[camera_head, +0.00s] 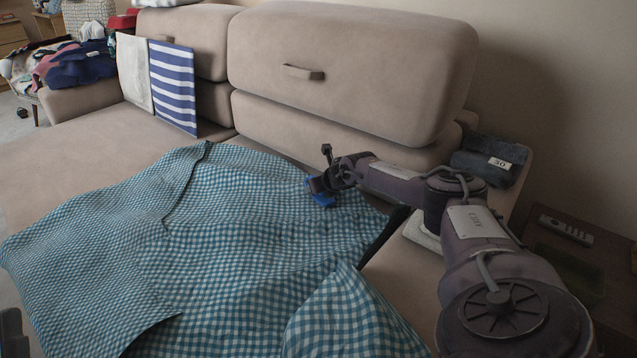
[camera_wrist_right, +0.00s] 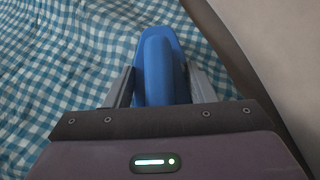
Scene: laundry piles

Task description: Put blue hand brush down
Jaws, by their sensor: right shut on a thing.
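The blue hand brush (camera_head: 321,193) is at my right gripper (camera_head: 318,187), just over the far right part of the blue-and-white checked cloth (camera_head: 230,220). In the right wrist view the brush (camera_wrist_right: 162,65) sits between the two fingers of my right gripper (camera_wrist_right: 163,85), which is shut on it. The checked cloth (camera_wrist_right: 60,60) shows behind the brush. I cannot tell whether the brush touches the cloth. At the lower left edge of the head view a small dark part shows, which may be mine; my left gripper cannot be made out.
The cloth lies over a beige sofa (camera_head: 60,170) with thick back cushions (camera_head: 350,70). A striped towel (camera_head: 173,85) hangs at the back left. A dark folded cloth (camera_head: 490,160) lies on the right armrest. A remote (camera_head: 566,230) is on a side table at right. Clothes (camera_head: 75,65) are piled at far left.

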